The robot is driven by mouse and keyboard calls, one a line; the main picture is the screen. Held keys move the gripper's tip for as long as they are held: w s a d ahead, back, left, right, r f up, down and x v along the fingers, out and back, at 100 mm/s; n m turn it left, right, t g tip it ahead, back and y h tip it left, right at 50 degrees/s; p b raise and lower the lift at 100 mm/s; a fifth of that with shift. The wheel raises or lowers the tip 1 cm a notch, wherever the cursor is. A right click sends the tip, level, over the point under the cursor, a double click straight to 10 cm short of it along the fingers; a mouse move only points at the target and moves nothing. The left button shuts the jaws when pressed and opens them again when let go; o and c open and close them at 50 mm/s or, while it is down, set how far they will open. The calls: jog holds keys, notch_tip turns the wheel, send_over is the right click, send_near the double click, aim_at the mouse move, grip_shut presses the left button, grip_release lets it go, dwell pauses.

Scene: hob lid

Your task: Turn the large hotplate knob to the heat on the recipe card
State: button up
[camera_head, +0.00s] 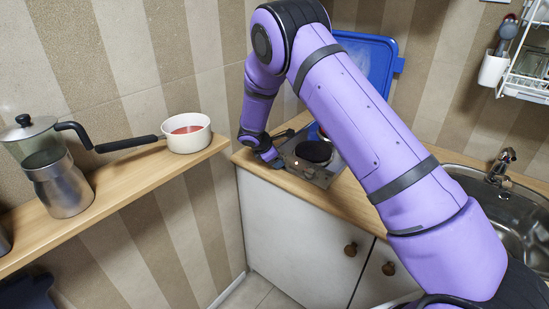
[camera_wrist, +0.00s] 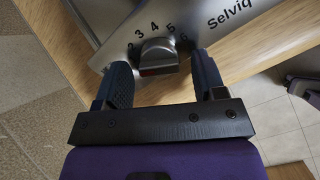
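The hob (camera_head: 296,164) sits at the counter's left end, with a dark hotplate (camera_head: 314,151) on top. In the wrist view its metal front panel (camera_wrist: 190,22) carries a grey knob (camera_wrist: 158,50) with a reddish strip on its near face. The digits 3, 4, 5 and 6 are printed around the knob; the one left of 3 is partly unclear. My gripper (camera_wrist: 161,64) is open, one finger at each side of the knob's near end, with gaps visible. In the head view my gripper (camera_head: 269,156) is at the hob's front left. I see no readable recipe card.
A blue lid or board (camera_head: 381,62) stands behind the hob, partly hidden by my arm. A wooden shelf (camera_head: 130,178) at left holds a white saucepan (camera_head: 190,140) with red contents and a moka pot (camera_head: 62,180). A sink (camera_head: 520,225) is at right.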

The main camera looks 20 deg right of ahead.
jog(key=shift+r, duration=0.1)
jog(key=v, duration=1)
jog(key=shift+a+r, duration=0.15)
jog(key=shift+r, duration=0.1)
jog(key=shift+s, duration=0.1)
jog(key=s+d+r+m+y, duration=0.2)
jog(key=s+d+r+m, duration=0.3)
jog(key=s+r, duration=0.55)
jog(key=s+d+r+m+y, duration=0.1)
jog(key=s+d+r+m, duration=0.6)
jog(key=r, duration=0.6)
jog(key=s+r+m+y, duration=0.1)
jog(key=s+r+m, duration=0.1)
jog(key=s, duration=1.2)
jog(key=s+r+m+t+y, duration=0.1)
jog(key=s+m, duration=0.4)
jog(key=s, duration=0.9)
jog(key=shift+d+r+t+y, duration=0.3)
jog(key=shift+d+r+y, duration=0.25)
jog(key=shift+r, duration=0.35)
